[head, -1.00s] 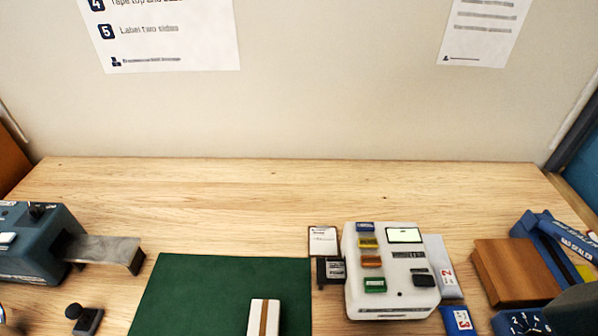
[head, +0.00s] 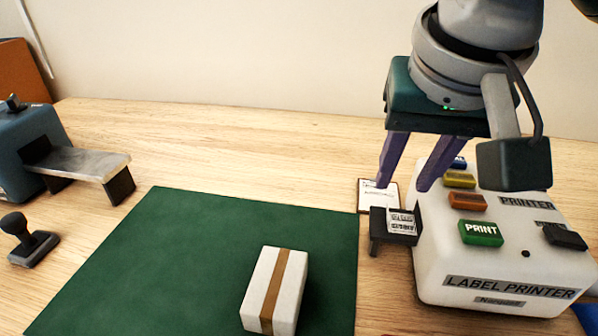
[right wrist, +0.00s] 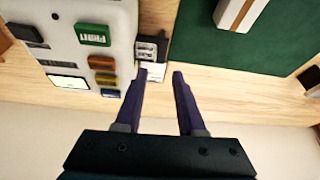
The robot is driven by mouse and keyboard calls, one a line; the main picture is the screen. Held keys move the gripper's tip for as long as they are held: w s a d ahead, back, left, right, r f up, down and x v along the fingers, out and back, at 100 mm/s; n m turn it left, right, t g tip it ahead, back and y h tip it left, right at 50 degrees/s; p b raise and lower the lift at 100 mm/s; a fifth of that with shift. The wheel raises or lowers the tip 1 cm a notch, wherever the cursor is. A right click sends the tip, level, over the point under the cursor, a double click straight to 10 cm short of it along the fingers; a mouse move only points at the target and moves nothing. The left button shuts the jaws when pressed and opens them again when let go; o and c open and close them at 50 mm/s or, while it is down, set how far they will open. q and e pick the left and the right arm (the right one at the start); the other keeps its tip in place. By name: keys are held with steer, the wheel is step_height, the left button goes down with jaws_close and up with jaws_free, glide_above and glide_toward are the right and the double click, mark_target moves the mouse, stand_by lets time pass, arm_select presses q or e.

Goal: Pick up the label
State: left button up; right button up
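A small white printed label (head: 402,221) lies on the dark output tray (head: 378,238) at the left side of the white label printer (head: 505,285). The label also shows in the right wrist view (right wrist: 146,50). My right gripper (head: 403,186) is open and empty, its two purple fingers pointing down. It is above and behind the tray, near a white printed card (head: 367,196) on the table. In the right wrist view the tips (right wrist: 160,74) stand apart beside the card and short of the label. My left gripper is not in view.
A green mat (head: 200,265) carries a white carton (head: 289,290) with a brown tape strip. The printer has raised coloured buttons, including a green PRINT button (head: 481,232). A stamp (head: 32,242) and a blue-grey machine (head: 25,150) are at left. The back of the table is clear.

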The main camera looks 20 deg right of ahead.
mark_target(386, 221)
steer(key=shift+m, duration=0.3)
steer(key=x, duration=0.2)
steer(key=d+b+x, duration=0.1)
steer(key=x, duration=0.2)
steer(key=shift+w, duration=0.2)
steer(key=x, duration=0.5)
steer(key=shift+s+f+b, duration=0.1)
steer(key=shift+f+b, duration=0.1)
steer(key=shift+b, duration=0.2)
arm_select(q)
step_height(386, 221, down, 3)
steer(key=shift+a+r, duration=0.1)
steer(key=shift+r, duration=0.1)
arm_select(e)
jaws_close()
